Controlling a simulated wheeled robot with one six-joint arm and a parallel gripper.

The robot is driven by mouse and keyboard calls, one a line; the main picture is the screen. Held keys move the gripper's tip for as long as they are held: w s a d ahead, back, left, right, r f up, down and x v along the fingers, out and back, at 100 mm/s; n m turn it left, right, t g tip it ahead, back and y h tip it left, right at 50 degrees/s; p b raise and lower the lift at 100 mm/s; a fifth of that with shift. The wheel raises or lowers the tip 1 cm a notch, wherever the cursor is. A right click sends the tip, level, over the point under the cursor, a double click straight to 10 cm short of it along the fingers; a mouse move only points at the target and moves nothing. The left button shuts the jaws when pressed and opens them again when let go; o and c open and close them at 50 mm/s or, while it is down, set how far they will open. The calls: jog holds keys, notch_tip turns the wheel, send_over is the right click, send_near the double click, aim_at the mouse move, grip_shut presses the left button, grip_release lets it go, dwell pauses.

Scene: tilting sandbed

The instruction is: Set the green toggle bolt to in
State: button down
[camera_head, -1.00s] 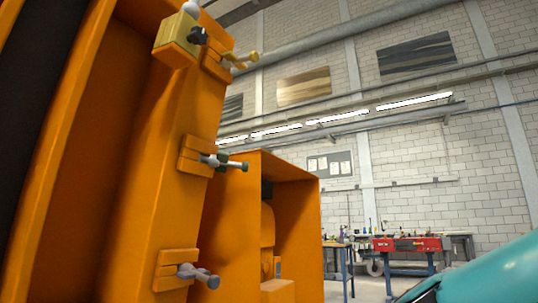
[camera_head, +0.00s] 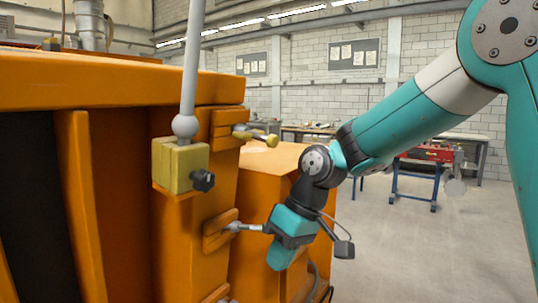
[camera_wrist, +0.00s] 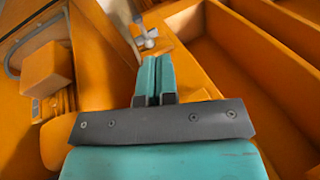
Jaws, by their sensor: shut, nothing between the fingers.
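Toggle bolts sit on orange brackets down the orange frame in the head view. The middle bolt (camera_head: 243,228) has a pale grey shaft pointing right, and its far end meets the outline of my gripper (camera_head: 287,232). I cannot tell there whether they touch. Its green colour is not clear. The upper bolt (camera_head: 256,136) has a yellowish knob. In the wrist view, my gripper (camera_wrist: 156,66) has its teal fingers together with nothing between them. A grey bolt with a cross-shaped end (camera_wrist: 147,38) lies just beyond the fingertips.
An olive block (camera_head: 180,165) with a black knob and an upright grey rod (camera_head: 193,60) stands out from the frame, left of the bolts. Orange walls (camera_wrist: 250,75) form a deep recess on the right in the wrist view.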

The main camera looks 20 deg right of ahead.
jog(key=w+d+r+n+g+p, duration=0.1)
jog(key=w+d+r+n+p, duration=0.25)
jog(key=w+r+p, duration=0.25)
jog(key=w+d+r+n+g+p, duration=0.2)
jog(key=w+d+r+n+p, duration=0.1)
jog(key=w+r+n+p, duration=0.3)
jog(key=w+b+x, duration=0.1)
jog(key=b+x, duration=0.4)
jog(key=x, duration=0.4)
jog(key=shift+a+m, duration=0.35)
jog(key=shift+a, duration=0.05)
jog(key=shift+s+a+f+y, duration=0.1)
jog(key=shift+s+f+y, duration=0.1)
jog(key=shift+y, duration=0.1)
